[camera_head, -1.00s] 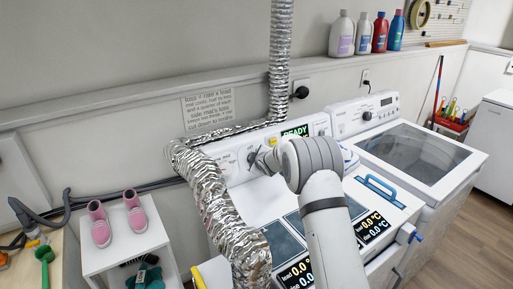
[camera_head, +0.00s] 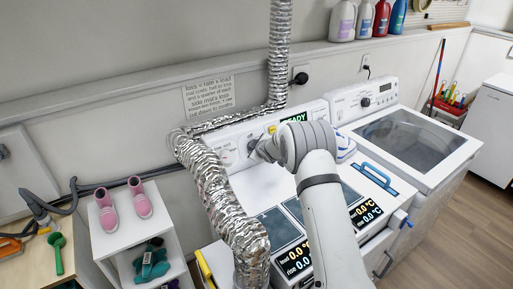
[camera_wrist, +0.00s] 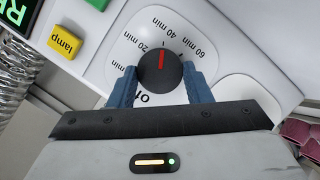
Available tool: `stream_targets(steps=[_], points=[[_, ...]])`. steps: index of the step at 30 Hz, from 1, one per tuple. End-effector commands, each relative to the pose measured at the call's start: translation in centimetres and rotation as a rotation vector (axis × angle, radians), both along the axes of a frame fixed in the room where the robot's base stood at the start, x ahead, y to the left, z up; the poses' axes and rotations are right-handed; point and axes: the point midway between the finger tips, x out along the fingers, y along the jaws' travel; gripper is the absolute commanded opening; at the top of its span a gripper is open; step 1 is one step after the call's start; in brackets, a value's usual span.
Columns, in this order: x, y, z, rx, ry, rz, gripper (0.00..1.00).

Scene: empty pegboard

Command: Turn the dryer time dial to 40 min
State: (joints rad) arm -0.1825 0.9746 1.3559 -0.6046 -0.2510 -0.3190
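The dryer time dial (camera_wrist: 160,74) is a round dark knob with a red pointer line, on the white dryer panel (camera_head: 230,150). In the wrist view the pointer points up, between the printed labels "20 min" and "40 min". My gripper (camera_wrist: 160,80) has its two blue fingers on opposite sides of the dial, close against its edges. It looks shut on the dial, though the contact is hard to see. In the head view my arm covers most of the dial and the gripper.
A yellow "lamp" button (camera_wrist: 65,42) and a green READY display (camera_head: 294,118) are on the panel. A silver foil duct (camera_head: 215,190) hangs left of my arm. A washer (camera_head: 410,140) stands to the right, a white shelf with pink shoes (camera_head: 122,206) to the left.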

Motion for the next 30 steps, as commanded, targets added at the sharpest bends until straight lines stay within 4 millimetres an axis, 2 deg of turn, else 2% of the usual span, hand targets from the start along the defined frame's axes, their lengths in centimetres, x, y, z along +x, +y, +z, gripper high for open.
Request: stream_targets(steps=[1,8,20,30], points=[[0.3,-0.1,0.6,0.004,-0.011,-0.001,0.48],[0.1,0.0,0.3,0.002,-0.006,0.0,0.66],[-0.7,-0.3,0.6,0.0,-0.004,0.0,0.66],[-4.3,-1.6,3.0,0.001,-0.006,-0.001,0.66]])
